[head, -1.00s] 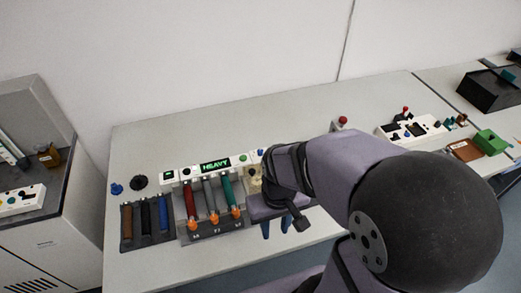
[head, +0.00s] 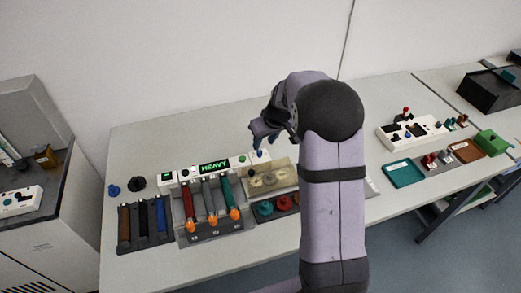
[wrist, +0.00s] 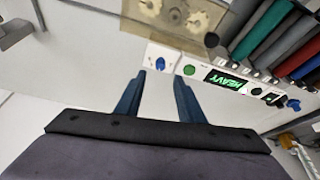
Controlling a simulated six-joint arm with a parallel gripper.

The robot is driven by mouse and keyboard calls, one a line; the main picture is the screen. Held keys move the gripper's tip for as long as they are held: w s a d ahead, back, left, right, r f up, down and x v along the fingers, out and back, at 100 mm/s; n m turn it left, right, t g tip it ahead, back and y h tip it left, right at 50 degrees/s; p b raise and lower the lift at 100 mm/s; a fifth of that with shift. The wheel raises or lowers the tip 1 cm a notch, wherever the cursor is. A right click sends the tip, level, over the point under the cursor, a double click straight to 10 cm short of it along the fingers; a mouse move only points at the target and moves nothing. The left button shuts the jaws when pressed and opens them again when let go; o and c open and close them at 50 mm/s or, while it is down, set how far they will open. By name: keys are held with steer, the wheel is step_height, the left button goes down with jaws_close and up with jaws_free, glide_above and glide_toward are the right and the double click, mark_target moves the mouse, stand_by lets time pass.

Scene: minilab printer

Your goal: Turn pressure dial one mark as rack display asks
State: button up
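The rack's white panel carries a lit display (head: 214,166) reading HEAVY in green, also in the wrist view (wrist: 227,81). At the panel's right end in the head view is a blue dial (head: 260,154); it shows upright in the wrist view (wrist: 160,63) on a white plate. No label says which dial is for pressure. A dark knob (head: 186,174) sits left of the display. My gripper (head: 262,143) is over the panel's right end. In the wrist view my gripper (wrist: 159,80) is open and empty, its fingertips apart on either side of the blue dial's line, not visibly touching it.
A green button (wrist: 190,69) sits close beside the blue dial. A clear-topped box (head: 270,178) is in front of the dial. Clear table (head: 220,130) lies behind the panel.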

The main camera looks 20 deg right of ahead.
mark_target(260, 151)
steer(key=shift+f, duration=0.15)
steer(key=shift+p+x, duration=1.2)
steer(key=shift+x, duration=2.3)
steer(key=shift+c, duration=0.3)
jaws_close()
